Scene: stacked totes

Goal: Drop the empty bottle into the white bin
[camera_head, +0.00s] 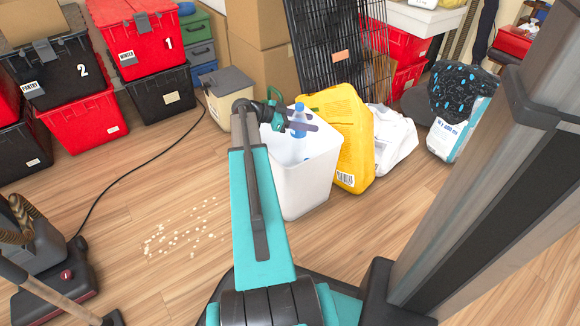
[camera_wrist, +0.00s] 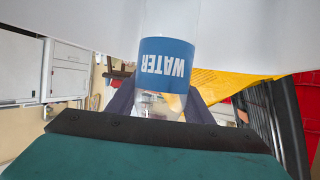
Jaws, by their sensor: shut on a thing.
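The clear bottle (camera_head: 298,117) is held in my gripper (camera_head: 305,123) over the open mouth of the white bin (camera_head: 303,190). In the wrist view, the bottle (camera_wrist: 160,70) shows a blue WATER label, upside down in the picture, between the two dark fingers. My gripper (camera_wrist: 160,104) is shut on the clear part of the bottle. The pale bin wall (camera_wrist: 240,35) fills the top of the wrist view. I cannot tell exactly how far the bottle reaches below the rim. The bin's floor is hidden.
A yellow bag (camera_head: 345,140) leans against the bin's right side, with a white bag (camera_head: 393,140) beyond it. A beige bin (camera_head: 228,92) stands behind left. Red and black totes (camera_head: 85,120) are stacked at left. A cable and pale crumbs (camera_head: 180,235) lie on open floor.

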